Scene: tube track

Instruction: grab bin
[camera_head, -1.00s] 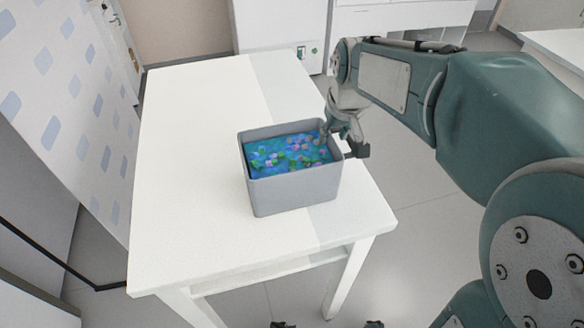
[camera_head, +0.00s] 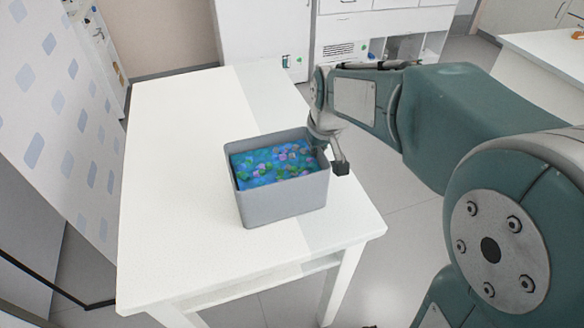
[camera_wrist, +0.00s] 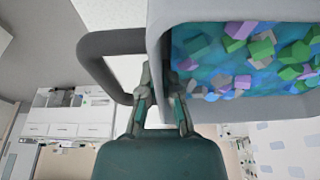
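The bin (camera_head: 285,207) is a grey open-topped box holding colourful blocks. It stands upright on the white table, near its right edge. My gripper (camera_head: 330,158) is at the bin's right side, with a dark fingertip just outside the wall. In the wrist view the fingers (camera_wrist: 160,82) are apart, one on each side of the bin's wall (camera_wrist: 185,12). Whether they touch the wall is unclear. The inner finger is mostly hidden in the head view.
The white table (camera_head: 180,130) is clear left of and behind the bin. White cabinets (camera_head: 380,28) stand at the back, and a white counter (camera_head: 545,60) is at the far right. A patterned panel (camera_head: 50,90) stands left of the table. Open floor lies right of the table.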

